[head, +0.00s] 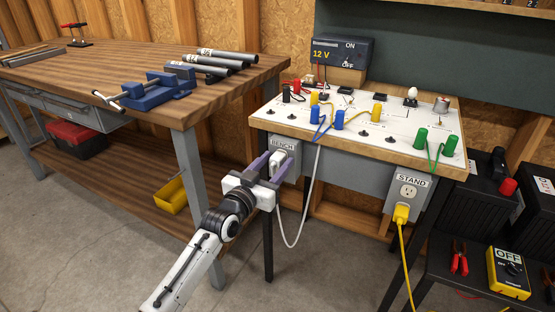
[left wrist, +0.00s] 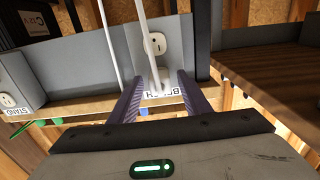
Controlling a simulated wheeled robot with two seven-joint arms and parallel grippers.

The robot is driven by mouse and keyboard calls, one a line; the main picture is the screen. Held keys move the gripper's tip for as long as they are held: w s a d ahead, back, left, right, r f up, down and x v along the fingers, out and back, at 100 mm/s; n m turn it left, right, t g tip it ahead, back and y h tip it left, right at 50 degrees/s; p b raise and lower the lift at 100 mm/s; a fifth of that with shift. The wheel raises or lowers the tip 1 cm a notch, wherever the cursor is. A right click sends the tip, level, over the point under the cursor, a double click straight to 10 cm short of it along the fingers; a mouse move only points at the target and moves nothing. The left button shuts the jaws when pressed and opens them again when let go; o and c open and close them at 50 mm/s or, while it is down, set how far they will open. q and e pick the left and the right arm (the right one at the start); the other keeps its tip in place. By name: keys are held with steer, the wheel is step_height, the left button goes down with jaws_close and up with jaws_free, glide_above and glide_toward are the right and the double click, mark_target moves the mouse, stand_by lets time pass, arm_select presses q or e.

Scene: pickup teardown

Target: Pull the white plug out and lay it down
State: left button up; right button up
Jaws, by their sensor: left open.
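The white plug (head: 276,159) sits in the grey outlet box labelled BENCH (head: 291,172), under the left end of the white-topped board. Its white cord (head: 283,232) hangs in a loop and rises again to the right. My left gripper (head: 271,166) is open, with one purple finger on each side of the plug. In the left wrist view the plug (left wrist: 160,79) lies between the fingers (left wrist: 157,92), against the box, with a free socket (left wrist: 155,44) beside it. I cannot tell whether the fingers touch the plug. My right gripper is not in view.
A yellow plug (head: 401,214) is in the STAND outlet box (head: 407,190) to the right. A wooden workbench (head: 120,62) with a blue vise (head: 155,91) stands at the left, a yellow bin (head: 171,195) on its lower shelf. The floor (head: 330,275) below the board is mostly open.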

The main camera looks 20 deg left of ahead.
mark_target(274, 163)
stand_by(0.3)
arm_select(q)
jaws_close()
steer(key=shift+p, duration=0.35)
steer(key=shift+s+r+p, duration=0.1)
steer(key=shift+s+p, duration=1.2)
steer(key=shift+s, duration=0.45)
steer(key=shift+s+a+p, duration=0.1)
steer(key=shift+s+p, duration=0.7)
steer(key=shift+s, duration=0.45)
